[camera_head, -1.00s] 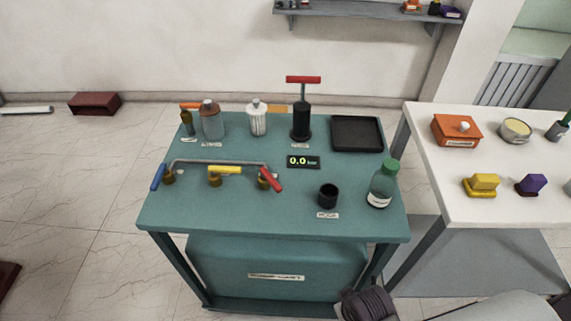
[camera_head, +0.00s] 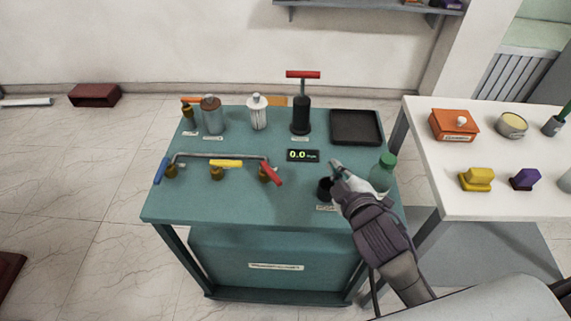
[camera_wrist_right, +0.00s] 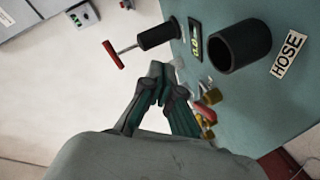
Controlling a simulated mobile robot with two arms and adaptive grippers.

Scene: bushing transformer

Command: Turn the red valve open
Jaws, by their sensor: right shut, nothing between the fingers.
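The red valve (camera_head: 271,173) is a red lever on a brass body at the right end of a grey pipe on the teal table (camera_head: 180,208). In the head view it slants down to the right. In the right wrist view its red handle (camera_wrist_right: 206,112) shows just beyond the fingers. My right gripper (camera_head: 336,165) is shut and empty above the table, to the right of the red valve and apart from it. It also shows in the right wrist view (camera_wrist_right: 158,70). My left gripper is not in view.
A yellow lever (camera_head: 226,163) and a blue lever (camera_head: 161,170) sit on the same pipe. The black cup (camera_head: 324,188) and green-capped bottle (camera_head: 382,174) stand close to my right gripper. A red-handled pump (camera_head: 301,115) and black tray (camera_head: 355,127) are behind.

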